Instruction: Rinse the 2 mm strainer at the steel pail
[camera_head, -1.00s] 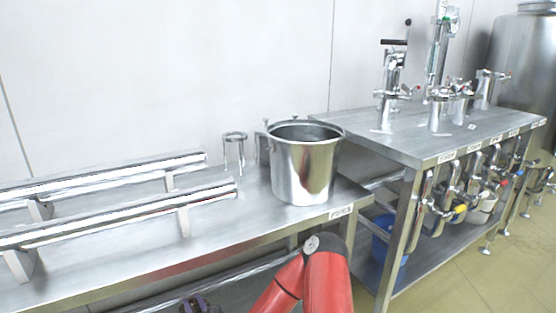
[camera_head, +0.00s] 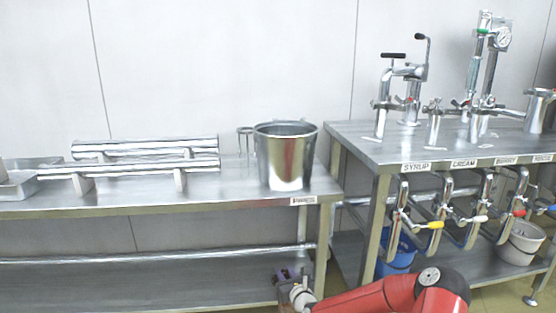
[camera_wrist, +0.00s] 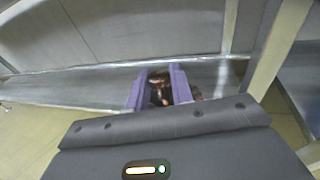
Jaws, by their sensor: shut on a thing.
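The steel pail (camera_head: 285,160) stands upright on the right end of the left steel table. My gripper (camera_head: 292,274) is low in front of that table, below the pail and apart from it. In the wrist view its purple fingers (camera_wrist: 160,88) are shut on a small dark brown thing (camera_wrist: 159,86). The fingers hide much of this thing, so I cannot tell whether it is the 2 mm strainer. I make out no strainer elsewhere.
The left table (camera_head: 120,202) carries two long steel tubes (camera_head: 140,166) and a small ring stand (camera_head: 245,132).

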